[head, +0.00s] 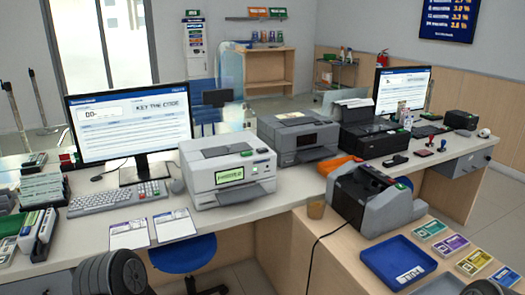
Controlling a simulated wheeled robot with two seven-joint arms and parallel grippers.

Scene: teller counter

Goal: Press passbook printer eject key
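A white desktop printer (228,192) stands on the counter left of centre, with a lit yellow-green display on its front. Small green and blue marks show on its top right; I cannot tell which is the eject key. A dark grey printer (299,140) stands just behind it to the right. No label that I can read says which is the passbook printer. Neither gripper is in view. Dark rounded parts at the bottom left and bottom right edges seem to be my own arms, well short of the printers.
A monitor (130,121), keyboard (118,198) and two printed sheets (152,230) are left of the white printer. A blue stool (184,256) is below the counter front.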

